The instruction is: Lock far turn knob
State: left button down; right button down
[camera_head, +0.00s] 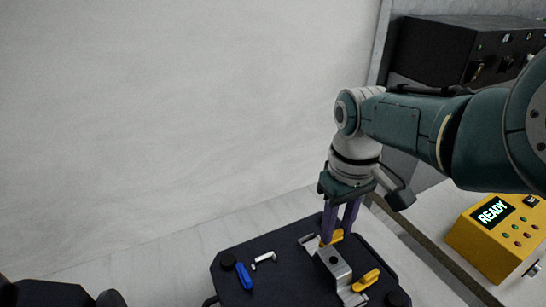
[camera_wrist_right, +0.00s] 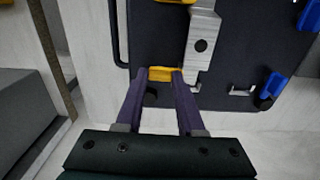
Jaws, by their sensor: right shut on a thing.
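The far yellow turn knob (camera_head: 337,236) sits on the dark plate (camera_head: 285,246), at the far end of a metal fixture (camera_head: 334,262). My right gripper (camera_head: 337,232) reaches down from above, its purple fingers shut on this knob. In the right wrist view, the yellow knob (camera_wrist_right: 165,74) shows between the two fingertips (camera_wrist_right: 162,78), beside the metal fixture (camera_wrist_right: 201,45). The fingers hide part of the knob in the head view. A second yellow knob (camera_head: 366,280) stands at the near end of the fixture. My left gripper's fingers are not visible.
A blue part (camera_head: 244,276) and a small white handle (camera_head: 265,258) are on the plate left of the fixture. A yellow box (camera_head: 500,235) with a READY screen stands at right. A black cabinet (camera_head: 440,50) is behind my right arm.

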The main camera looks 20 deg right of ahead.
dwell(0.5)
jog(key=c, duration=0.8)
grip_release()
notch_tip(320, 180, up, 10)
jog(key=p, duration=0.6)
